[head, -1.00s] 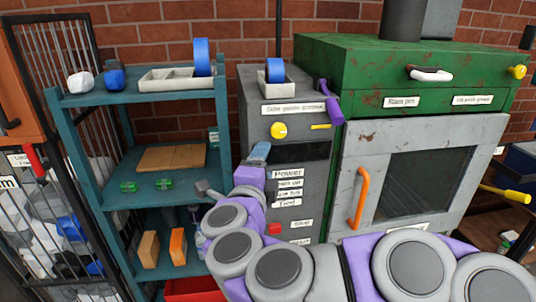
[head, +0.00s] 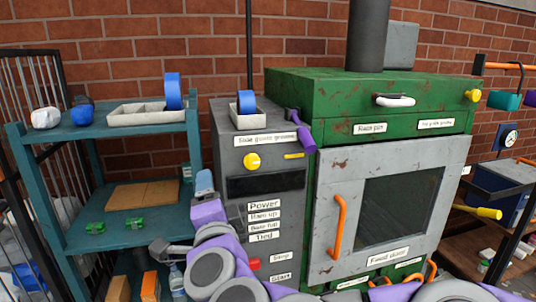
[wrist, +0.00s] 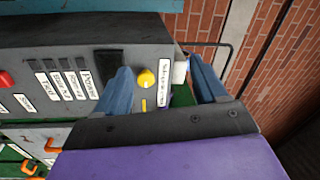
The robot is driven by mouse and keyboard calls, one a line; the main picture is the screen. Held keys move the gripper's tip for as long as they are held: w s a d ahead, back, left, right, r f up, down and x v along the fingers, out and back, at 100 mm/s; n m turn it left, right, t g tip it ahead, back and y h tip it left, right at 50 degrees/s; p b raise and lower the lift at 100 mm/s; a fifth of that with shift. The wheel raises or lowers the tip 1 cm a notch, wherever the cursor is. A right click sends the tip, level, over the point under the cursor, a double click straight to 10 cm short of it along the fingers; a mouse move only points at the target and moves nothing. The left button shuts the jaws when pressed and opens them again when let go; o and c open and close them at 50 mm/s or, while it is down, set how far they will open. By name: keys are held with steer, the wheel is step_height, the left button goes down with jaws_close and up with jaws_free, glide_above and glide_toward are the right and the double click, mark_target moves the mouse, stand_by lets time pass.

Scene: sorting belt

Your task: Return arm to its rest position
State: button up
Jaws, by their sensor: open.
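My gripper (head: 204,182) is in front of the left edge of the grey control cabinet (head: 230,150), beside the teal shelf. In the wrist view my gripper (wrist: 163,78) has its two blue fingers spread apart, with nothing between them. The cabinet's yellow knob (wrist: 147,78) shows behind the gap between the fingers. My arm is folded low across the bottom of the head view, in front of the cabinet and the green machine (head: 300,95).
The teal shelf (head: 90,130) at left holds blue rolls, a tray, a cardboard sheet and small green parts. The grey door (head: 320,190) has an orange handle (head: 337,225). A workbench with a blue bin (head: 500,190) stands at right.

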steer(key=s+a+f+n+g+y+b, duration=0.2)
steer(key=s+f+n+g+y+b, duration=0.3)
steer(key=f+n, duration=0.45)
steer(key=s+d+f+n+g+h+b, duration=0.1)
steer(key=s+d+f+n+g+h, duration=0.2)
steer(key=f, duration=0.4)
steer(key=s+d+f+n+g+b, duration=0.1)
steer(key=s+d+f+g, duration=0.35)
steer(key=f, duration=0.25)
steer(key=s+d+f+g+h+b, duration=0.1)
steer(key=s+d+f+g+h, duration=0.2)
steer(key=s+d+f, duration=0.4)
steer(key=s+d+f+m+g+h+b, duration=0.1)
steer(key=s+d+f+g+h, duration=0.3)
steer(key=s+d, duration=0.8)
step_height(320, 180, down, 3)
steer(key=shift+d+r+g+b, duration=0.15)
steer(key=shift+d+g+b, duration=0.2)
steer(key=shift+d+b, duration=0.4)
